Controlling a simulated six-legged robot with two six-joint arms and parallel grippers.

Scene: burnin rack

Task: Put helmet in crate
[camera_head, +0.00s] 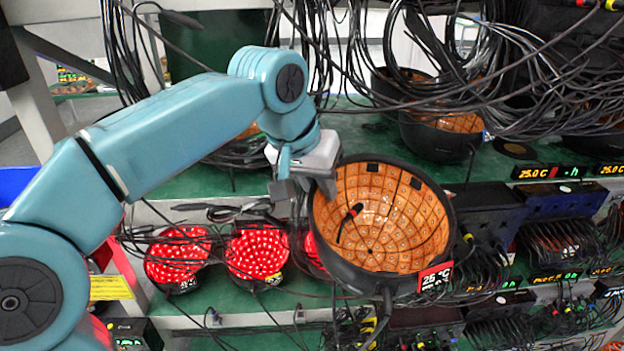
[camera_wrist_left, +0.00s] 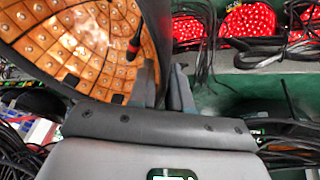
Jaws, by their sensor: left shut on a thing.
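My left gripper (camera_head: 306,186) is shut on the rim of a helmet (camera_head: 400,215). The helmet has a black shell and an orange tiled inside, and its open side faces the head camera. A small red and black plug hangs inside it, and a "25 C" tag sits at its lower right rim. In the left wrist view the helmet (camera_wrist_left: 60,50) fills the upper left, with the gripper fingers (camera_wrist_left: 165,88) at its rim. The helmet appears held in front of the rack shelves. I cannot make out a crate for certain. My right gripper is not in view.
Red-lit helmets (camera_head: 257,254) sit on the lower green shelf behind. Another dark helmet with an orange inside (camera_head: 440,135) is on the upper shelf. Black cables (camera_head: 540,70) hang in thick loops at the upper right. A blue object (camera_head: 15,184) shows at the left edge.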

